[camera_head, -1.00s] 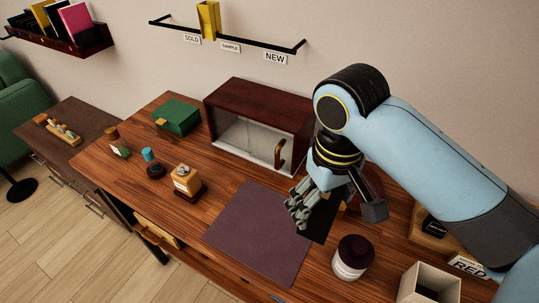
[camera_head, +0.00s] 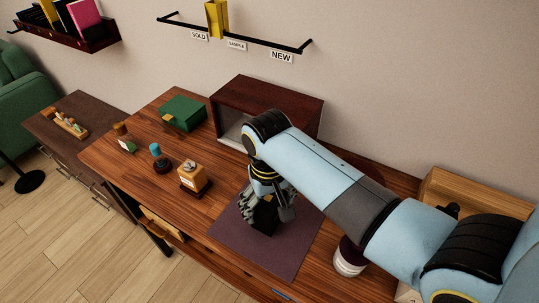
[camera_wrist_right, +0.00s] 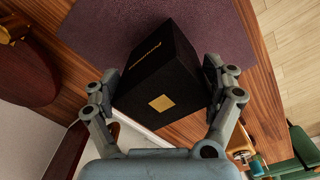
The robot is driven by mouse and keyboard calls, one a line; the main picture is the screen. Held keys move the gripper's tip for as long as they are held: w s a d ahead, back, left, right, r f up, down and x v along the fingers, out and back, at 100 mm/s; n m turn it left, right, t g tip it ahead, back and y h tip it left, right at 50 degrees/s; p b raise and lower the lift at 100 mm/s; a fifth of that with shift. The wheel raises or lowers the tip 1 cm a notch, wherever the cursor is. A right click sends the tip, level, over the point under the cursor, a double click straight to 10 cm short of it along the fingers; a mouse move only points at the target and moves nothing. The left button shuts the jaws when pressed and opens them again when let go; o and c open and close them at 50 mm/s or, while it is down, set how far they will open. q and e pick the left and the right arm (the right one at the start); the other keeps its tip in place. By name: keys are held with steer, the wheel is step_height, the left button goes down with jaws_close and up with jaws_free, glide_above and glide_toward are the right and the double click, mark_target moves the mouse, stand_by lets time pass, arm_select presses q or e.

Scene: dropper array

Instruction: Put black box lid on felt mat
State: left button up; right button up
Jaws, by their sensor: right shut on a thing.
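The black box lid (camera_head: 264,220) is a dark block over the middle of the purple felt mat (camera_head: 292,244) in the head view. My right gripper (camera_head: 266,207) is shut on it from above. In the right wrist view the lid (camera_wrist_right: 158,62) shows gold lettering and a small gold square, between the two fingers of the gripper (camera_wrist_right: 160,85). The mat (camera_wrist_right: 105,25) lies behind it there. I cannot tell whether the lid touches the mat. My left gripper is not in view.
A wooden-based bottle (camera_head: 193,178) stands just left of the mat, with a teal-capped bottle (camera_head: 158,158) beyond it. A green box (camera_head: 183,114) and a dark wood cabinet (camera_head: 240,95) stand at the back. A jar (camera_head: 348,262) stands right of the mat, partly behind my arm.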

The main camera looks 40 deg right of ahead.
steer(key=shift+f, duration=0.25)
steer(key=o, duration=1.1)
step_height(320, 180, up, 12)
steer(key=shift+a+r+b, duration=0.1)
steer(key=shift+b, duration=0.2)
